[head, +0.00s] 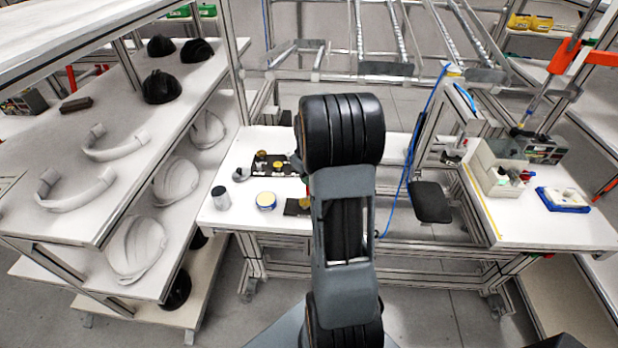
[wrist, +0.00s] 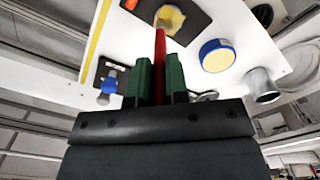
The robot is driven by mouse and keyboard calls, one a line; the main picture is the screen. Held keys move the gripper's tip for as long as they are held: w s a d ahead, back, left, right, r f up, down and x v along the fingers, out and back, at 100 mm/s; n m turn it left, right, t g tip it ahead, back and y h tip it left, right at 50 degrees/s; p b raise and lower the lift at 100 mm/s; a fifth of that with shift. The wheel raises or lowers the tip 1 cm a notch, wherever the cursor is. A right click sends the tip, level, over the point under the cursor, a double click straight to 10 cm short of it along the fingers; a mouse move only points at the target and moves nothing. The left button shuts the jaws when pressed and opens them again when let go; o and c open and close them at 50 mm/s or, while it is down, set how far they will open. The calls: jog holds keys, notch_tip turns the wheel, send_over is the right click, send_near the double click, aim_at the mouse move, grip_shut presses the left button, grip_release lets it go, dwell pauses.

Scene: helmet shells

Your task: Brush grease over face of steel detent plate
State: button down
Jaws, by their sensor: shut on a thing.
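My gripper (wrist: 160,82) has green fingers shut on a red-handled brush (wrist: 160,48). The brush points at a yellow piece (wrist: 170,18) on a small dark mat (wrist: 192,32); its bristle end is not clear, and I cannot tell whether it touches. The same mat (head: 291,207) shows in the head view at the table's front, partly behind my arm. I cannot clearly pick out the steel detent plate. A round tin with a yellow top and blue edge (wrist: 217,55) stands beside the mat, also in the head view (head: 266,200); it may hold the grease.
A metal cup (head: 221,198) stands at the white table's (head: 240,150) left end. A second dark mat (head: 262,171) with small parts lies behind. Blue hoses (head: 408,165) hang on the right. A rack with helmet shells (head: 140,245) stands close on the left.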

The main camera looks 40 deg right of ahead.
jog(key=shift+w+a, duration=0.2)
jog(key=shift+w, duration=0.25)
jog(key=shift+w+a+r, duration=0.1)
jog(key=shift+w+a, duration=0.05)
jog(key=shift+w, duration=0.15)
jog(key=shift+a, duration=0.25)
jog(key=shift+a, duration=0.25)
jog(key=shift+a, duration=0.25)
jog(key=shift+s+a, duration=0.35)
jog(key=shift+s, duration=0.25)
jog(key=shift+s, duration=0.45)
